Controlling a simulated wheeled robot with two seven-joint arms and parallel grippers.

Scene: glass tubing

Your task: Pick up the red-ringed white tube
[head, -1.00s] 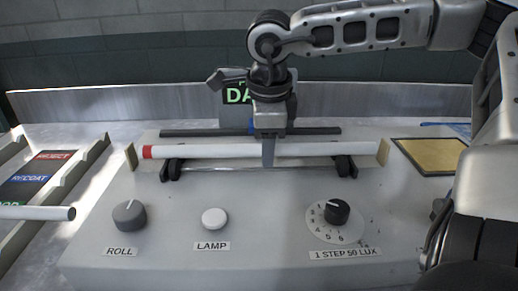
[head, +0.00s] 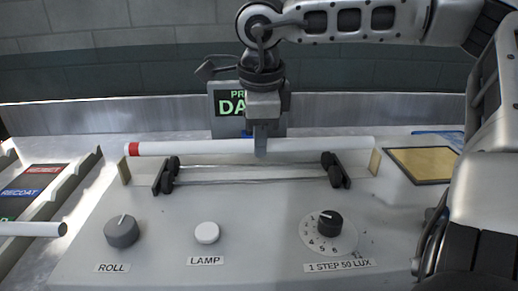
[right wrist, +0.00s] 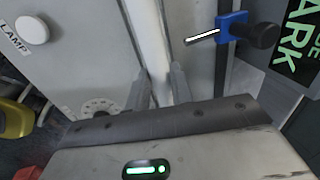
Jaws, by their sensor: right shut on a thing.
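The white tube (head: 315,145) with a red ring (head: 134,149) at its left end is level in the head view, raised above the roller stand (head: 250,181). My right gripper (head: 261,150) is shut on it near its middle, from above. In the right wrist view the tube (right wrist: 146,38) runs down between the two fingers (right wrist: 158,92). The left gripper is not in view.
The grey panel below has a ROLL knob (head: 121,231), a white LAMP button (head: 207,233) and a lux dial (head: 328,223). A display (head: 229,104) stands behind my gripper. Labelled racks (head: 45,180) with another white tube (head: 30,229) are at left; a gold-coloured pad (head: 420,164) is at right.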

